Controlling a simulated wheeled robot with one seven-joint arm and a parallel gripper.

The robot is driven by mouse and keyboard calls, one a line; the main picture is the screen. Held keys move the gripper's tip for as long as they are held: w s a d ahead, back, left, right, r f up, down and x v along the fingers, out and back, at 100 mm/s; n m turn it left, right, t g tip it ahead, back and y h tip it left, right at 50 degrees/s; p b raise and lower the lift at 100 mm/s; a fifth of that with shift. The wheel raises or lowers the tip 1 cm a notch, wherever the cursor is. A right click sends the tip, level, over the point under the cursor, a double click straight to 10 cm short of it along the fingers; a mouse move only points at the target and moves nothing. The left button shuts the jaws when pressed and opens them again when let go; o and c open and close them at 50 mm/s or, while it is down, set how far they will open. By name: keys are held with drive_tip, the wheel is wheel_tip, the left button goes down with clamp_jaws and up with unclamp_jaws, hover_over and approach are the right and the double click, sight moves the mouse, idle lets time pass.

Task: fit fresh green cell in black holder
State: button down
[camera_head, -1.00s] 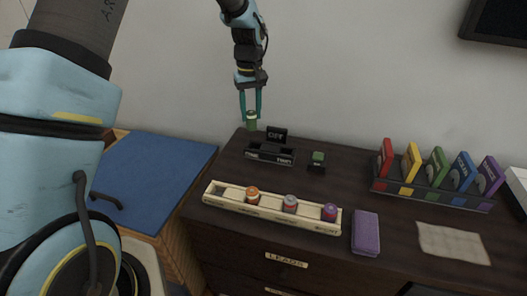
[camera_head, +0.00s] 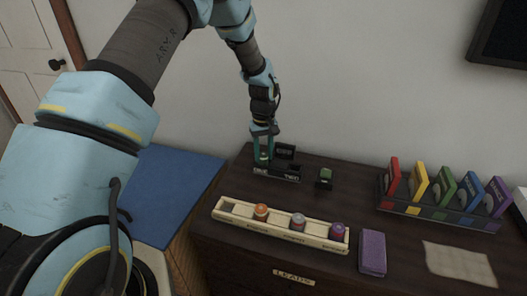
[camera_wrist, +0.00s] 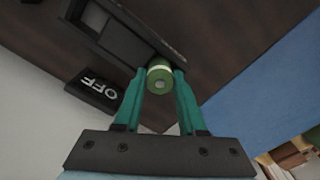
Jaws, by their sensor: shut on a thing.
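The black holder (camera_head: 291,178) stands at the back left of the dark cabinet top, with lettering on its front face. My gripper (camera_head: 263,156) points down at the holder's left end. It is shut on the green cell (camera_head: 264,161), which is upright between the fingers. In the wrist view the green cell (camera_wrist: 160,82) shows its pale end between the teal fingertips (camera_wrist: 162,75), at one end of the black holder (camera_wrist: 120,42). A dark open recess lies beside the cell. I cannot tell whether the cell touches the holder's floor.
A black OFF plate (camera_wrist: 93,91) is by the holder. A small black block with a green top (camera_head: 325,175) stands to its right. In front is a wooden tray (camera_head: 279,232) with several coloured cells. A purple block (camera_head: 372,252) and a rack of coloured cards (camera_head: 440,214) are further right.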

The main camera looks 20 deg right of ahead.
drive_tip(key=c, duration=0.9)
unclamp_jaws()
drive_tip(key=shift+f, duration=0.15)
drive_tip(key=shift+c, duration=0.2)
drive_tip(key=o, duration=0.5)
drive_tip(key=shift+c, duration=0.2)
